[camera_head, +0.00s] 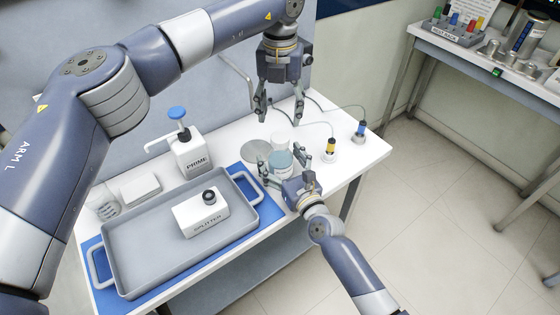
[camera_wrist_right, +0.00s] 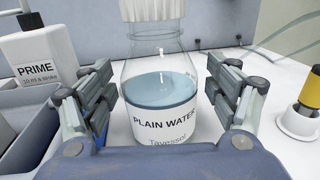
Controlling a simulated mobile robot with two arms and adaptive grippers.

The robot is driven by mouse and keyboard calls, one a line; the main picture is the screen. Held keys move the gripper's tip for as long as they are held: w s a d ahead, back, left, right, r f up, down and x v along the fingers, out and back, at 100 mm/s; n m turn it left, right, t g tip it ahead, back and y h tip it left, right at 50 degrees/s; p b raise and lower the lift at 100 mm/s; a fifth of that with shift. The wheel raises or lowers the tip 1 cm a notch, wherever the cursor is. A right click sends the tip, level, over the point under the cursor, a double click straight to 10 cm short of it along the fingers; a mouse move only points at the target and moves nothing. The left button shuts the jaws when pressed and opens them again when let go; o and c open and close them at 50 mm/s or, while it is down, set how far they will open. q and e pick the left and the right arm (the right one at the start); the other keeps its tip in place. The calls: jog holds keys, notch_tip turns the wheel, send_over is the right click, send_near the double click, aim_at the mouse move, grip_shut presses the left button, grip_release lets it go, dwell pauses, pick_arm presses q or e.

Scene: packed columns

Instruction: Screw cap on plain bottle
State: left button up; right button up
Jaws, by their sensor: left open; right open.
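The plain water bottle (camera_wrist_right: 160,85) is clear, partly filled with bluish water, and stands upright on the table. It also shows in the head view (camera_head: 280,160). A white ribbed cap (camera_wrist_right: 146,10) is at its mouth, its top cut off by the frame; I cannot tell how tightly it sits. My right gripper (camera_head: 286,175) is open low at the bottle, with one finger on each side and visible gaps in the wrist view. My left gripper (camera_head: 279,110) is open and empty, pointing down above the bottle.
A grey tray (camera_head: 135,278) on a blue mat holds a splitter box (camera_head: 201,213). A PRIME dispenser (camera_head: 192,155) stands behind it. A grey disc (camera_head: 256,151) lies left of the bottle. Yellow-banded (camera_head: 330,152) and blue-banded (camera_head: 360,130) cabled probes stand to the right.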

pick_arm(q)
jog(key=shift+s, duration=0.1)
pick_arm(e)
jog(key=shift+c, duration=0.2)
grip_shut()
pick_arm(q)
jog(key=n, duration=2.2)
jog(key=shift+n, duration=0.3)
